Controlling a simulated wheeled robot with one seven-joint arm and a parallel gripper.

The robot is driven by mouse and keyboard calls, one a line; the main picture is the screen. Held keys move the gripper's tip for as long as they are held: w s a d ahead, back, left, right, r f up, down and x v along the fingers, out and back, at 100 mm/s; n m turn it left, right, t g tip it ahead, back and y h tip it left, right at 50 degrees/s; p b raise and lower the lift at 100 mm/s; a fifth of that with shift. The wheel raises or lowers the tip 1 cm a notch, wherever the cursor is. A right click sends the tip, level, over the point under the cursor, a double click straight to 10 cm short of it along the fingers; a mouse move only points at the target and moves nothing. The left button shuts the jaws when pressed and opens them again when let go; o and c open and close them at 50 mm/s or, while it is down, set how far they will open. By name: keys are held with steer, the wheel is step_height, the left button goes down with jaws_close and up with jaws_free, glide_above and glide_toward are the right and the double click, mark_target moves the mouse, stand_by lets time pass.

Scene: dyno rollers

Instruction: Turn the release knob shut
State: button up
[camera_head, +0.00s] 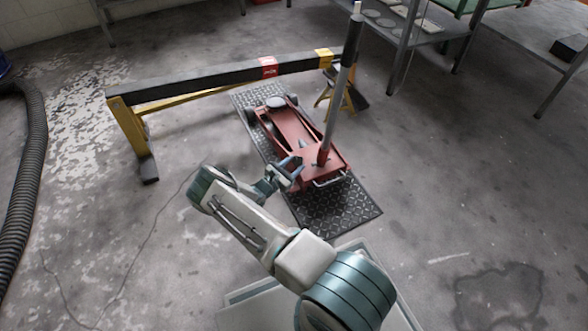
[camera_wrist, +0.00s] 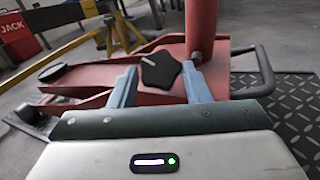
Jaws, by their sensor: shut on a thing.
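The release knob (camera_wrist: 160,70) is black and lobed, with a pale line marked on its top. In the wrist view it sits between the two fingers of my gripper (camera_wrist: 161,76), at the foot of the jack's handle. My gripper (camera_head: 293,166) is shut on the knob. In the head view the knob is hard to make out behind the fingers. The red floor jack (camera_head: 301,133) stands on a dark tread plate. Its handle (camera_head: 343,90) rises from the near end and leans to the right.
A black beam (camera_head: 215,82) on yellow stands spans behind and across the jack. The tread plate (camera_head: 337,208) lies under the jack. A ribbed hose (camera_head: 32,170) lies at left. Metal tables (camera_head: 405,40) stand at the upper right. Open floor lies right of the jack.

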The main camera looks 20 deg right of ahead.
steer(key=m+g, duration=0.3)
steer(key=shift+w+a+m+h, duration=0.1)
steer(key=shift+w+m+h, duration=0.2)
steer(key=shift+m, duration=0.1)
steer(key=shift+w+r+m+g, duration=0.1)
steer(key=shift+m+g, duration=0.95)
steer(key=shift+m, duration=0.05)
steer(key=shift+w+r+m+g, duration=0.1)
steer(key=shift+m+g, duration=0.95)
steer(key=shift+m, duration=0.05)
steer(key=shift+y, duration=0.4)
steer(key=o, duration=1)
steer(key=shift+a, duration=0.1)
steer(key=shift+f, duration=0.1)
